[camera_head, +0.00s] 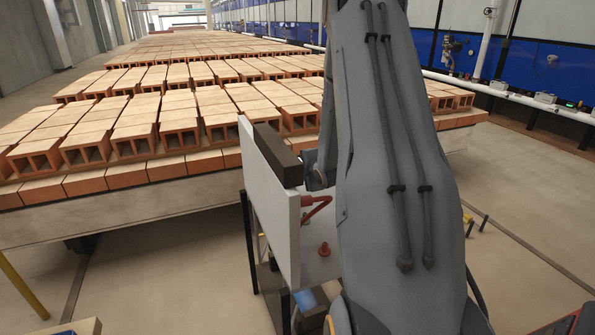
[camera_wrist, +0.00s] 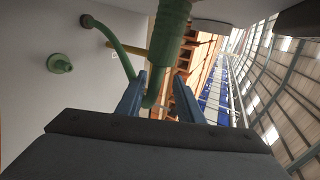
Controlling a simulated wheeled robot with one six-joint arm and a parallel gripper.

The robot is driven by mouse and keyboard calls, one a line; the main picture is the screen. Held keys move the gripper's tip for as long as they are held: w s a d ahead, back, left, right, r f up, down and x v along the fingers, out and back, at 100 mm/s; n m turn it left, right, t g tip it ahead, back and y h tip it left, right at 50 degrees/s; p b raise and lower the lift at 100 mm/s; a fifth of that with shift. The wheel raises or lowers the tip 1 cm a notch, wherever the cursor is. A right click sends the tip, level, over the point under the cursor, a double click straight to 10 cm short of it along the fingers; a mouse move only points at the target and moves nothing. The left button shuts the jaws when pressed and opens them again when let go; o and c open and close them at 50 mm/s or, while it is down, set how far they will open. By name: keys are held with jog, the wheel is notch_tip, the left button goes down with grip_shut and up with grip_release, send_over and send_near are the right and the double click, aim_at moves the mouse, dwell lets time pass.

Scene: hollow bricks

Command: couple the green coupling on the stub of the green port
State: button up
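The green coupling (camera_wrist: 171,32) is a ribbed sleeve at the top of the wrist view, its upper end cut off by the frame. A green hose (camera_wrist: 122,55) runs from a fitting on the white panel and loops up to its lower end. The stub of the green port (camera_wrist: 60,63) sticks out of the white panel at the left, bare and apart from the coupling. My gripper (camera_wrist: 160,76) has its two blue fingers apart, tips at the coupling's lower end, with hose between them. Whether they touch the coupling is unclear. My arm hides the gripper in the head view.
The white panel (camera_head: 270,203) stands on a dark frame, with red fittings (camera_head: 324,249) on its right face. A dark block (camera_head: 278,155) sits at its top edge. Rows of hollow bricks (camera_head: 135,128) lie behind it. A yellow bar (camera_wrist: 128,48) shows behind the hose.

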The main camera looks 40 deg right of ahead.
jog(key=b+v, duration=0.1)
jog(key=v, duration=0.5)
dwell(0.6)
